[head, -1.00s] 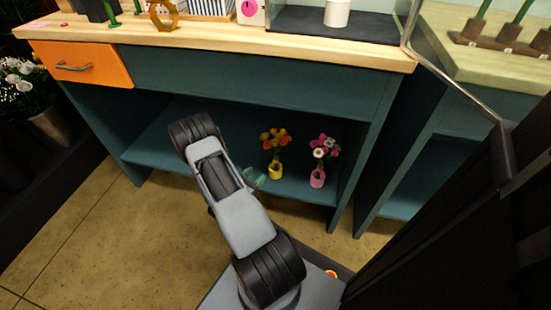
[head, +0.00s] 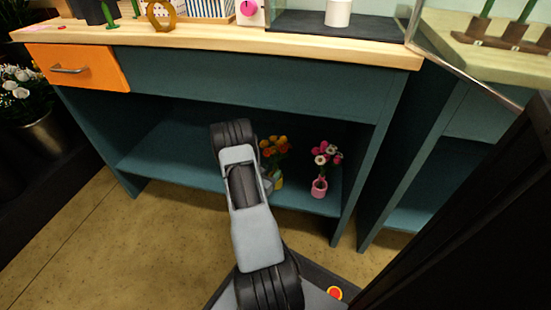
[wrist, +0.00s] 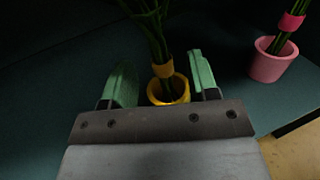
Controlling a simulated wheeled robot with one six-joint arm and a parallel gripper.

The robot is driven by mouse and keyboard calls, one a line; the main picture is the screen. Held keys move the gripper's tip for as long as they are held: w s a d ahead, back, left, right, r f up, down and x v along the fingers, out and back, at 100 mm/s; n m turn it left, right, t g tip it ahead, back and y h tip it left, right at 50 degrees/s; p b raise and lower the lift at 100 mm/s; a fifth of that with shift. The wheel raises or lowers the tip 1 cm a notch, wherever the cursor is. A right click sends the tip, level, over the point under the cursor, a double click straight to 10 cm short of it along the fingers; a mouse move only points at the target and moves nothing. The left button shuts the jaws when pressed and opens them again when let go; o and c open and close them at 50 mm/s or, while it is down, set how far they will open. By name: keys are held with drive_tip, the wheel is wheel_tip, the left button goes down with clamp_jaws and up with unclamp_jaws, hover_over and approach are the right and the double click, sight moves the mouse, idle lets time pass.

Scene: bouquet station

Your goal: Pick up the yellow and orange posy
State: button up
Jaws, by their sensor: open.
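The yellow and orange posy (head: 273,151) stands on the lower shelf, partly hidden behind my arm in the head view. In the wrist view its green stems are bound by a yellow band (wrist: 163,69) and stand in a small yellow pot (wrist: 182,89). My gripper (wrist: 161,82) is open, with one green finger on each side of the stems and pot. A gap shows between the right finger and the band, and between the left finger and the pot. The blooms are out of the wrist view. In the head view the fingers are mostly hidden by my arm.
A pink and white posy (head: 325,154) stands in a pink pot (head: 319,188) just to the right on the same shelf (head: 160,160). The wooden worktop (head: 200,38) and teal front panel overhang the shelf. The shelf's left part is clear.

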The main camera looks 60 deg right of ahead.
drive_tip(key=shift+d+f+b, duration=0.1)
drive_tip(key=shift+d+b, duration=0.3)
drive_tip(key=shift+d, duration=1.05)
drive_tip(key=shift+c, duration=0.4)
clamp_jaws()
